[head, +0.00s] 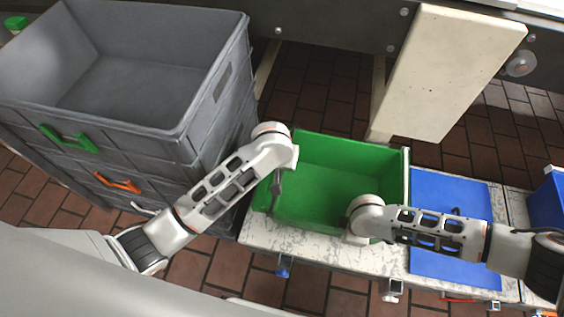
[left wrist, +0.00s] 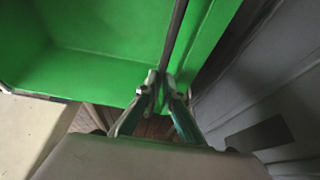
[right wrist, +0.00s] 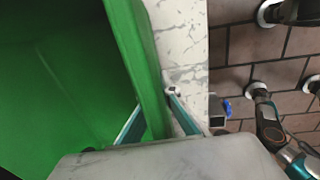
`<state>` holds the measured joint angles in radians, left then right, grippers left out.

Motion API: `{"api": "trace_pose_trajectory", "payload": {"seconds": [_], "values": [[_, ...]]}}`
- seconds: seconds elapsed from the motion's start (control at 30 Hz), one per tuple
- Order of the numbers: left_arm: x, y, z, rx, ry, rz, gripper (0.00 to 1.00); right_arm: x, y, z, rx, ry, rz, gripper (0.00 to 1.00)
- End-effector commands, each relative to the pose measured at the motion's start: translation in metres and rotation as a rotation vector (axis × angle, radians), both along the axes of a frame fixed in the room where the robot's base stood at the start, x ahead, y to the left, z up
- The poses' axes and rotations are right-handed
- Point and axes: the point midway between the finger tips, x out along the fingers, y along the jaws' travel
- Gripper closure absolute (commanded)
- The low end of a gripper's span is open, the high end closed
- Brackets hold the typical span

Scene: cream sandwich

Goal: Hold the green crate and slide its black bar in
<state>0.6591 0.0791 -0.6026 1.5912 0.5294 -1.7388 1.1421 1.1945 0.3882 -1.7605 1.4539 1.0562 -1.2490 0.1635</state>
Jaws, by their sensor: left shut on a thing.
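The green crate (head: 325,192) stands open on a worn white bench (head: 335,255). My left gripper (head: 277,190) is at its left end, shut on the dark bar (left wrist: 176,35), which runs along the inside of that end wall in the left wrist view; the fingertips (left wrist: 160,85) meet at the bar. Whether the bar's ends are seated is hidden. My right gripper (right wrist: 155,112) is open at the crate's near wall (right wrist: 143,60), one finger on each side with small gaps. In the head view its fingers are hidden behind the hand (head: 366,212).
Grey stacked crates (head: 170,140) with green and orange handles stand close to the left of the green crate. A blue mat (head: 450,190) lies on the bench to the right, partly under my right arm. A cream board (head: 450,70) stands behind. Brick-tiled floor surrounds the bench.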

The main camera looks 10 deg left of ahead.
Motion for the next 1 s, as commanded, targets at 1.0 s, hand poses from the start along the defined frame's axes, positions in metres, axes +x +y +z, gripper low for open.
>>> {"api": "trace_pose_trajectory", "payload": {"seconds": [1.0], "values": [[-0.001, -0.041, -0.002, -0.002, 0.003, -0.001, 0.75, -0.002, 0.0, -0.002, 0.0, 0.004, 0.001, 1.0]]}}
